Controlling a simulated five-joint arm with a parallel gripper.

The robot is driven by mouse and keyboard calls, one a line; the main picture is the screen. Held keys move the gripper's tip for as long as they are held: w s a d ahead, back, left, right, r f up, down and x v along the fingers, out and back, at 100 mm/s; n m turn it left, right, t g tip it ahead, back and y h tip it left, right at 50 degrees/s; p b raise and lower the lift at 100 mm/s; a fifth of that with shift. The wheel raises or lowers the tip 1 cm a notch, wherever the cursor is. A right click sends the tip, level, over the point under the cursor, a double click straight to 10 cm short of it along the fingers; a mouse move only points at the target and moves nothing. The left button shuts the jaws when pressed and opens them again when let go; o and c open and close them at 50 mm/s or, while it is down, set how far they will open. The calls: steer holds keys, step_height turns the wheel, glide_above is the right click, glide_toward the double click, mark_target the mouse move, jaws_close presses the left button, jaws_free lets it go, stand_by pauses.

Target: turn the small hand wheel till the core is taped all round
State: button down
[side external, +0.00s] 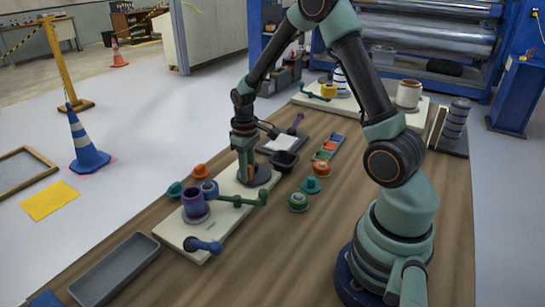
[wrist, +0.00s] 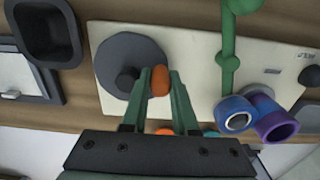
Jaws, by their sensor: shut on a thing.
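The small hand wheel is a grey disc (wrist: 122,52) with a dark hub, lying on a cream board (wrist: 200,45). My gripper (wrist: 161,84) is shut on its orange knob (wrist: 160,76) near the disc's rim. In the side view the wheel (side external: 266,179) is partly behind my gripper (side external: 246,180). At the other end of the board stand a purple hollow cylinder (side external: 192,202) and a smaller blue-violet one (side external: 210,186), touching or very close. I cannot tell which is the core or how much tape is on it. A green arm (side external: 238,200) lies between them and the wheel.
A blue crank (side external: 205,245) sits at the board's front end. A black bin (side external: 284,161), green and orange spools (side external: 298,202) and a multicoloured strip (side external: 328,148) lie to the right. A grey tray (side external: 114,269) is at front left. A second cream board (side external: 365,106) stands behind.

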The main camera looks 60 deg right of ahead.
steer(key=shift+w, duration=0.7)
steer(key=shift+w+d, duration=0.1)
